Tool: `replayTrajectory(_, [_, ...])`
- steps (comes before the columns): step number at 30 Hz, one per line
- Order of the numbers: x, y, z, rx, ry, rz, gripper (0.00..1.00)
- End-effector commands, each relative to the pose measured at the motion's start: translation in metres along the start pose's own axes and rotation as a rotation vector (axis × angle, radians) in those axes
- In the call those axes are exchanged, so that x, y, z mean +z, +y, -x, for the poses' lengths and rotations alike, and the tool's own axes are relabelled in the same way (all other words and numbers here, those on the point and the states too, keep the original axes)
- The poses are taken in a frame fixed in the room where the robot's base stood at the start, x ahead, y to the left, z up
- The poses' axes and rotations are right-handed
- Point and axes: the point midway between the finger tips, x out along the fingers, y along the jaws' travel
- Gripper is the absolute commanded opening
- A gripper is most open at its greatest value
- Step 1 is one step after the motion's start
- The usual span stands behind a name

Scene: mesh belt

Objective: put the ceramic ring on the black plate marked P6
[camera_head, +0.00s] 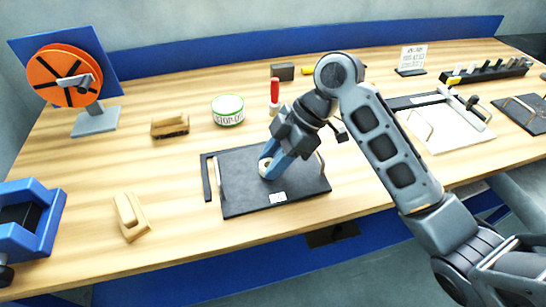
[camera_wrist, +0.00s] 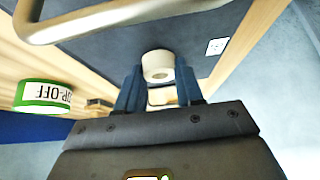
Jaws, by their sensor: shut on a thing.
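The ceramic ring (camera_head: 264,166) is a small cream-white ring with a round hole, partly hidden by my fingers. My gripper (camera_head: 269,171) points down with its blue fingers shut on it. In the wrist view the ring (camera_wrist: 157,63) sits between the two fingertips (camera_wrist: 158,78). A black plate (camera_head: 242,198) with a bar handle at each side lies under my gripper. Its small white label (camera_head: 278,197) is too small to read; it also shows in the wrist view (camera_wrist: 216,46). The ring is over the plate's middle, at or close to its surface; I cannot tell whether it touches.
A green-and-white tin (camera_head: 228,110), a red-handled tool (camera_head: 274,92) and a brush (camera_head: 170,126) stand behind the plate. A beige float (camera_head: 131,216) lies front left. A white plate (camera_head: 455,133) and another dark plate (camera_head: 522,114) lie right.

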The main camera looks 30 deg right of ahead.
Motion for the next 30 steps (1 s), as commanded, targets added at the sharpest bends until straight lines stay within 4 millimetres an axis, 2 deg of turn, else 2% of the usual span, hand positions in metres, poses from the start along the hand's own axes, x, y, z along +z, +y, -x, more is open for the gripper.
replayTrajectory(2, [0.002,0.0,-0.003,0.0,0.0,0.0,0.07])
replayTrajectory(3, [0.001,0.0,-0.002,0.0,0.0,0.0,0.39])
replayTrajectory(10, [0.001,0.0,-0.001,0.0,0.0,0.0,0.61])
replayTrajectory(21, [0.0,0.0,0.004,0.002,0.0,0.0,0.62])
replayTrajectory(26, [0.0,0.001,0.029,0.004,-0.001,0.002,0.62])
replayTrajectory(30, [0.0,0.001,0.059,0.004,-0.001,0.003,0.62])
